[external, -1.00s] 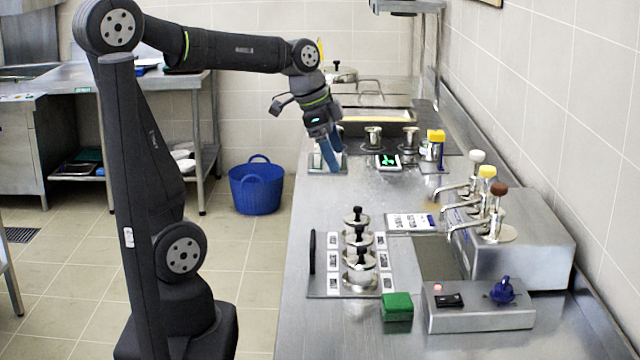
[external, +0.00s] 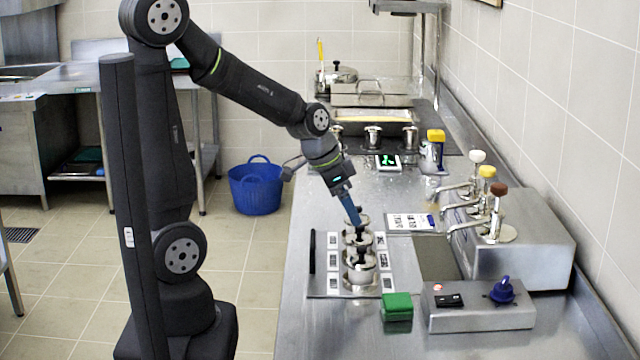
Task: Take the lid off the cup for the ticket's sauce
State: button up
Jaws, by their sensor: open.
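Three lidded metal cups with black knobs stand in a row on a labelled tray (external: 316,285). The near cup (external: 361,274) and the middle cup (external: 352,240) have their lids on. The far cup (external: 363,217) is partly hidden by my gripper (external: 355,217). My gripper's blue fingers point down at the far cup's knob; I cannot tell whether they touch it. My gripper is open. A white ticket (external: 411,222) lies right of the cups; its print is too small to read.
Three pump dispensers (external: 486,200) stand on a steel box at the right. A green block (external: 397,306) and a control box with a blue knob (external: 480,306) are in front. The left front counter is clear.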

aim_at(359, 234)
jog(key=shift+x, duration=3.05)
jog(key=shift+a, duration=0.2)
jog(key=c, duration=1.1)
